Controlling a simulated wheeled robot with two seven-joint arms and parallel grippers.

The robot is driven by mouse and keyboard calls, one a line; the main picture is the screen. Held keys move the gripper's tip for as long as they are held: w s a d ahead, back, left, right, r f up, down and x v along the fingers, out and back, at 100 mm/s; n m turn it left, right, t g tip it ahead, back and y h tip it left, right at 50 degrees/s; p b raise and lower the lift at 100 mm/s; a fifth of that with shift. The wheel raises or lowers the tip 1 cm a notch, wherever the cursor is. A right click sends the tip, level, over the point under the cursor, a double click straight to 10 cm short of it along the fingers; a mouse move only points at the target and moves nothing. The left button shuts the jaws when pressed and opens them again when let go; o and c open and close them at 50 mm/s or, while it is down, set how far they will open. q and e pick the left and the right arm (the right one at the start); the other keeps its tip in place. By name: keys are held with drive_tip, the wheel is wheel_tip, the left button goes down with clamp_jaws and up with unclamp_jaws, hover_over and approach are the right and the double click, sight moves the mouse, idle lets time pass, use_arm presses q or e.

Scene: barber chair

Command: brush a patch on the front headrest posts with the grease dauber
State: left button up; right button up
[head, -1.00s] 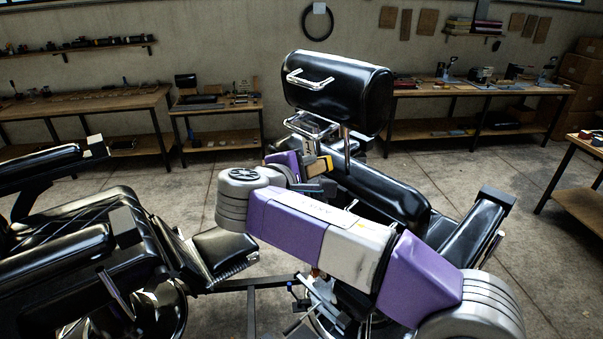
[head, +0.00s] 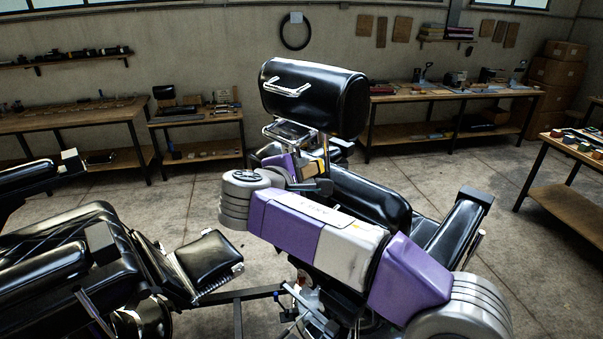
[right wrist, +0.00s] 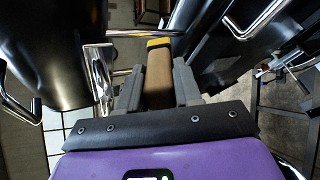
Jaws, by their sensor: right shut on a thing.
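The black padded headrest (head: 310,98) stands high on a chrome post (head: 325,155) above the chair. A chrome frame (head: 284,133) shows below its left side. My right gripper (head: 311,172) is just below the headrest, close to that post. In the right wrist view my right gripper (right wrist: 158,92) is shut on the grease dauber (right wrist: 158,78), a brown handle with a yellow band at its far end. The dauber's tip is hard to make out against the dark chair parts. Chrome posts (right wrist: 100,78) stand left of the dauber; I cannot tell whether it touches one. My left gripper is out of view.
A second black chair (head: 70,245) fills the left foreground. Black armrests (head: 455,235) lie to the right of my arm. Workbenches (head: 440,95) line the back wall, and a side table (head: 575,145) stands at right. Concrete floor is open between them.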

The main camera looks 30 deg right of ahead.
drive_tip(key=shift+w+d+f, duration=0.1)
drive_tip(key=shift+w+d, duration=0.2)
drive_tip(key=shift+d, duration=0.5)
